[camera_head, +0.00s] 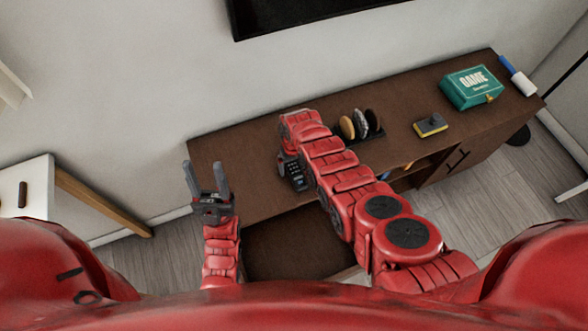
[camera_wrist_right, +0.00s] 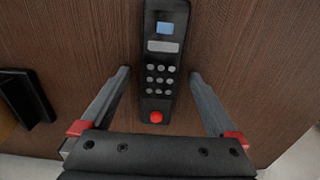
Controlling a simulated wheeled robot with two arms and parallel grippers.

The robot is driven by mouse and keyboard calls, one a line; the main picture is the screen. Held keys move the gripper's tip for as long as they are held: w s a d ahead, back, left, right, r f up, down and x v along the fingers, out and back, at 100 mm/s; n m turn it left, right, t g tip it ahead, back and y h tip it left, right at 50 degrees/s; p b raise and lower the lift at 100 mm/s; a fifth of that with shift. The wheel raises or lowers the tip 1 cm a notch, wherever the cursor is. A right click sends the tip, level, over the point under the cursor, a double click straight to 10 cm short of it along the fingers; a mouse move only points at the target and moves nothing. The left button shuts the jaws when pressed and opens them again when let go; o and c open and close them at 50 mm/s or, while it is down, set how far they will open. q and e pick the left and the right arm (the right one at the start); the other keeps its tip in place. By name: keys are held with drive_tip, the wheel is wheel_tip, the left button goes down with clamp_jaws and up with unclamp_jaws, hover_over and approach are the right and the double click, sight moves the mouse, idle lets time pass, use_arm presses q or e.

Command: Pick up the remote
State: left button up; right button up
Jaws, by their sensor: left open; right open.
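The black remote (camera_head: 295,176) lies on the brown cabinet top, partly hidden by my right arm in the head view. The right wrist view shows the remote (camera_wrist_right: 162,62) with a blue screen, grey buttons and a red button. My right gripper (camera_wrist_right: 161,84) is open, with one finger on each side of the remote's lower half. No contact shows, and I cannot tell how far above the cabinet top the fingers are. My left gripper (camera_head: 206,176) is open and empty, its fingers pointing up, near the cabinet's left end.
The brown cabinet (camera_head: 235,165) also holds a rack of rounded items (camera_head: 361,125), a yellow and grey block (camera_head: 430,125), a teal game box (camera_head: 471,87) and a blue-and-white cylinder (camera_head: 518,77). A black object (camera_wrist_right: 26,97) stands left of the remote. A white table (camera_head: 22,190) is at far left.

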clamp_jaws()
idle(0.6)
drive_tip(key=shift+r, duration=0.15)
